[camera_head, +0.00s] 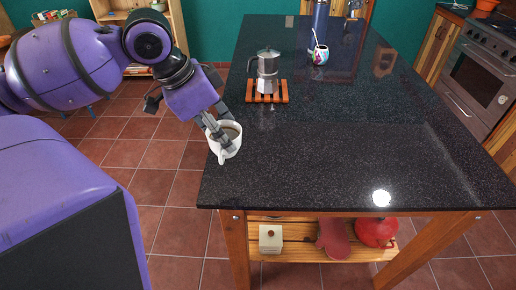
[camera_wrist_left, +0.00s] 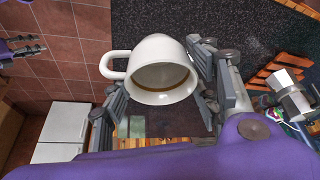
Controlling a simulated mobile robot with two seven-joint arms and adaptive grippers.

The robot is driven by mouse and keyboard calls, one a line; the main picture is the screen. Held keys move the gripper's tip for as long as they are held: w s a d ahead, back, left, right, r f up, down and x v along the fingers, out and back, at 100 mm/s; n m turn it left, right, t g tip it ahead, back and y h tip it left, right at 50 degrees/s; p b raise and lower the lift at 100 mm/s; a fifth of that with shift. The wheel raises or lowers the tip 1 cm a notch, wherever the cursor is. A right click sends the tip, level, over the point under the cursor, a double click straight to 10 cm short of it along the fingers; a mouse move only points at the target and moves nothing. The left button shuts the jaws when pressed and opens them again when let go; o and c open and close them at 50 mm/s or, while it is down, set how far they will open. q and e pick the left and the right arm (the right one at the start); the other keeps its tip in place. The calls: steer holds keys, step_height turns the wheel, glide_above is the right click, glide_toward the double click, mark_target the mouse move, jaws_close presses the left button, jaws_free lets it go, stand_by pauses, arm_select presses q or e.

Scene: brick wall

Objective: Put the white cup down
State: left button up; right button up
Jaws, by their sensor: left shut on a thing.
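The white cup (camera_head: 231,135) has brown liquid in it and its handle points toward the front of the head view. My left gripper (camera_head: 219,133) is shut on the cup's wall near the left edge of the dark island top (camera_head: 330,165). In the left wrist view the cup (camera_wrist_left: 150,64) sits between the fingers, tilted in the picture, its handle at left. I cannot tell whether the cup's base touches the top. Part of what looks like my right gripper (camera_wrist_left: 22,48) shows at the wrist view's left edge, over the floor.
A moka pot (camera_head: 267,72) stands on an orange wooden trivet (camera_head: 283,97) behind the cup. A patterned cup (camera_head: 320,56) with a spoon and a dark blue bottle (camera_head: 320,14) are farther back. The island's middle and front right are clear.

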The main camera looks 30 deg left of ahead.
mark_target(233, 127)
arm_select(q)
steer(key=w+f, duration=0.1)
steer(key=w+f+b, duration=0.1)
steer(key=w, duration=0.1)
steer(key=w+f+b, duration=0.1)
steer(key=shift+w+d, duration=0.15)
steer(key=shift+d, duration=0.15)
steer(key=w+f+b, duration=0.2)
steer(key=w+f, duration=0.1)
steer(key=w+f+b, duration=0.1)
steer(key=w+f, duration=0.1)
steer(key=shift+d, duration=0.4)
steer(key=shift+w+f+b, duration=0.15)
steer(key=shift+f+b, duration=0.05)
steer(key=shift+b, duration=0.2)
step_height(233, 127, down, 3)
steer(key=shift+r, duration=0.1)
arm_select(e)
step_height(233, 127, down, 7)
steer(key=s, duration=0.1)
steer(key=shift+s+d+r+g, duration=0.15)
steer(key=shift+s+d+g, duration=0.15)
arm_select(q)
steer(key=o, duration=1.2)
arm_select(e)
steer(key=shift+s, duration=0.1)
